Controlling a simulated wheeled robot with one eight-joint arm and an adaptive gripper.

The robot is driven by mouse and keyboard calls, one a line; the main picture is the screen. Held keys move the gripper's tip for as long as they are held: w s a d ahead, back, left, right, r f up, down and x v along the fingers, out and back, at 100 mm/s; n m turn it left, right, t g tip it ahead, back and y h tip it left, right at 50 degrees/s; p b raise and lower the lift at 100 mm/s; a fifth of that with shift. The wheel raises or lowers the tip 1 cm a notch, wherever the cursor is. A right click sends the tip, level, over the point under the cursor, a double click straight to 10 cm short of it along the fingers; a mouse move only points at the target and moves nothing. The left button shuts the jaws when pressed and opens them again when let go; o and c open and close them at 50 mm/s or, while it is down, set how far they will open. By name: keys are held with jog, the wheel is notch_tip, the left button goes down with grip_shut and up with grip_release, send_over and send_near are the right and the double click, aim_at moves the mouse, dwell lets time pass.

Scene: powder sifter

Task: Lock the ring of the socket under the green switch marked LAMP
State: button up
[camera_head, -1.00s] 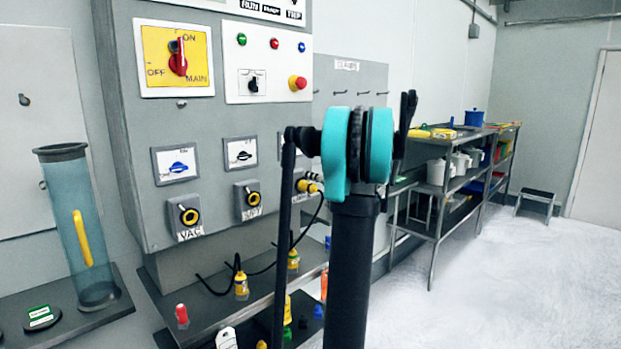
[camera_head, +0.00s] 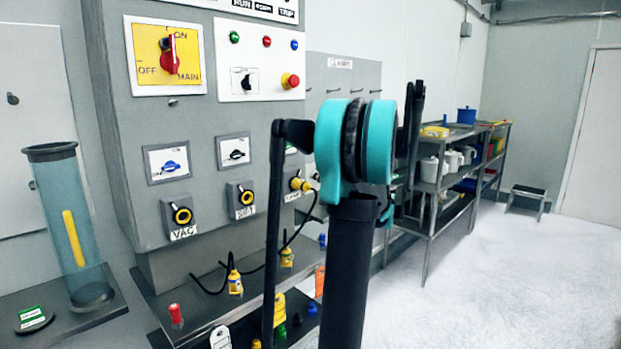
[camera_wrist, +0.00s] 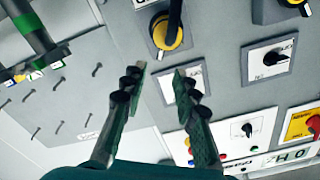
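The LAMP socket is at the right of the panel's socket row in the head view, with a yellow plug (camera_head: 301,184) and black cable at it. Its switch (camera_head: 290,149) is mostly hidden behind my arm, and its label is partly covered. In the wrist view, which is turned over, the socket with its yellow ring or plug (camera_wrist: 168,35) is at top centre, the cable crossing it. I cannot tell whether the ring is locked. My gripper (camera_wrist: 160,72) is open and empty. Its fingers appear just below the socket, over the white switch plate (camera_wrist: 167,90), hiding the switch knob.
Above are the red MAIN switch (camera_head: 168,56) and a red button (camera_head: 290,80). Yellow connectors (camera_head: 235,281) stand on the shelf below. The floor (camera_head: 500,280) at right is clear.

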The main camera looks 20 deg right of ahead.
jog(key=v, duration=0.3)
jog(key=shift+s+d, duration=0.1)
jog(key=shift+s, duration=0.2)
jog(key=s+a+f+n+g, duration=0.1)
jog(key=s+a+f+g, duration=0.3)
jog(key=a+f, duration=0.6)
jog(key=s+a+f+g, duration=0.35)
jog(key=a+f, duration=0.25)
jog(key=a, duration=0.8)
jog(key=s+a+f+g+h, duration=0.2)
jog(key=s+f+h, duration=0.1)
jog(key=s+f, duration=0.4)
jog(key=s+a+f+n+g+h, duration=0.1)
jog(key=s+a+f+g+h, duration=0.2)
jog(key=s+f, duration=0.5)
jog(key=s, duration=0.5)
jog(key=shift+a+f, duration=0.25)
jog(key=shift+s, duration=0.15)
